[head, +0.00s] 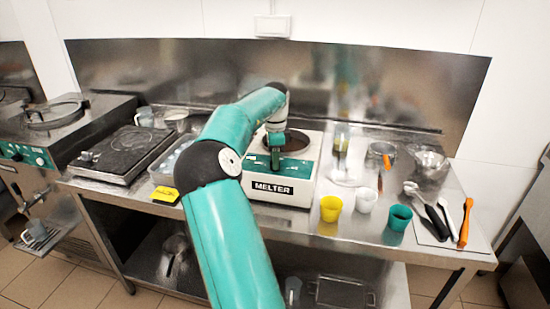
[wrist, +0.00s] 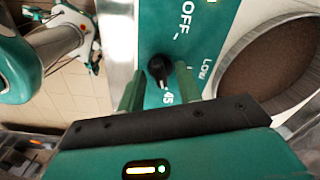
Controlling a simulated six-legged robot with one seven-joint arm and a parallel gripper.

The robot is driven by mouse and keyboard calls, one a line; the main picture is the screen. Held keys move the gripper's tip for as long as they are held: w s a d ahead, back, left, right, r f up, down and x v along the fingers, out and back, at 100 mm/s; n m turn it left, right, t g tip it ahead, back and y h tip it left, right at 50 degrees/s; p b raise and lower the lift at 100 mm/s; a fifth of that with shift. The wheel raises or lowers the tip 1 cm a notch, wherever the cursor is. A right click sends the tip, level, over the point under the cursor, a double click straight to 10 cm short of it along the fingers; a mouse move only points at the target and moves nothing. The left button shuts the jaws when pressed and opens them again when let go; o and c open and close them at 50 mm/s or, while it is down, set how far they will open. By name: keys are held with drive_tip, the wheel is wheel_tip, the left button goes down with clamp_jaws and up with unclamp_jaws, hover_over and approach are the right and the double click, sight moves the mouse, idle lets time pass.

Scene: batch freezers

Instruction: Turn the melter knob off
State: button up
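The melter (head: 265,198) is a white box with a green front panel, standing on the steel counter. In the wrist view its green panel (wrist: 205,35) carries the marks OFF, Low and 45. The black melter knob (wrist: 158,68) sits on this panel, its narrow end towards the 45 mark and away from OFF. My gripper (wrist: 160,70) is open, with one green finger on each side of the knob and a visible gap on both sides. Contact with the panel cannot be told. In the head view my gripper (head: 275,158) is over the panel and the knob is hidden.
A round brown-filled pot (wrist: 275,65) is beside the panel. Yellow (head: 331,208), white (head: 366,200) and teal (head: 399,217) cups stand right of the melter. A clear-looking tray (head: 163,165) and a yellow sign (head: 165,194) are to its left. Utensils (head: 441,215) lie at far right.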

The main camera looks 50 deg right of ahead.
drive_tip(key=shift+c, duration=0.4)
clamp_jaws()
